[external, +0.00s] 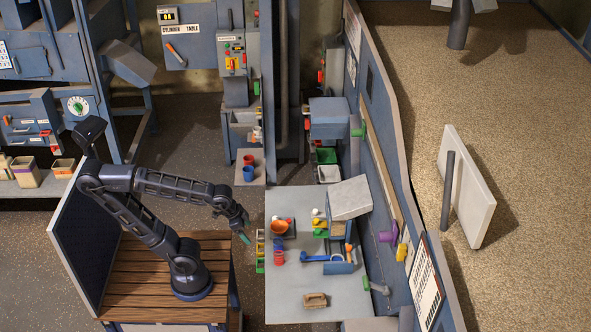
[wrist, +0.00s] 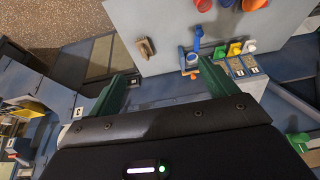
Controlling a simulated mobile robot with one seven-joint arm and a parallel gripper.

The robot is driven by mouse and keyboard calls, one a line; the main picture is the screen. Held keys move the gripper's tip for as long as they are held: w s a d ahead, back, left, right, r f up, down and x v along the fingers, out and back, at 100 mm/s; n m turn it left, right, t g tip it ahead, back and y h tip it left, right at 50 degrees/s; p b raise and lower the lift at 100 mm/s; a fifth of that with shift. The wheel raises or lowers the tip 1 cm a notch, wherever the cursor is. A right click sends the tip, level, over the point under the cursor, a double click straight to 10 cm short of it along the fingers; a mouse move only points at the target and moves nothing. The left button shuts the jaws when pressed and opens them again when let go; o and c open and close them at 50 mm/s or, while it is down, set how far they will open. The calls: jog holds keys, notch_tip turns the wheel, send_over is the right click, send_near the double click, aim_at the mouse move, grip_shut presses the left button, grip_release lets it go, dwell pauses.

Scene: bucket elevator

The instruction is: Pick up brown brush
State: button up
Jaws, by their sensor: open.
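The brown brush (external: 315,300) lies on the grey tabletop near its front edge in the external view. In the wrist view the brush (wrist: 146,48) is small and lies near the table edge, beyond my fingertips. My gripper (external: 244,230) hangs left of the table in the external view, well apart from the brush. In the wrist view my gripper (wrist: 165,75) has its two green fingers spread wide with nothing between them.
The grey table (external: 290,302) also bears a blue long-handled tool (external: 315,258), an orange bowl (external: 279,227) and a grey box (external: 349,198). Red cups stand left of the tool. The tabletop around the brush is clear.

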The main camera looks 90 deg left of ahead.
jog(key=w+f, duration=0.6)
jog(key=w, duration=0.3)
jog(key=n+h, duration=0.1)
jog(key=h, duration=0.1)
send_near(316, 299)
jog(key=shift+a+x, duration=0.2)
jog(key=shift+x, duration=0.65)
jog(key=shift+a+x, duration=0.2)
jog(key=shift+x, duration=0.6)
jog(key=shift+w+d+f, duration=0.35)
jog(key=shift+w+f, duration=0.15)
jog(key=shift+f, duration=0.3)
jog(key=shift+w+d+f, duration=0.35)
jog(key=shift+w+f, duration=0.1)
jog(key=shift+f, duration=0.35)
jog(key=shift+x, duration=0.8)
jog(key=shift+c, duration=0.3)
jog(key=c, duration=1.1)
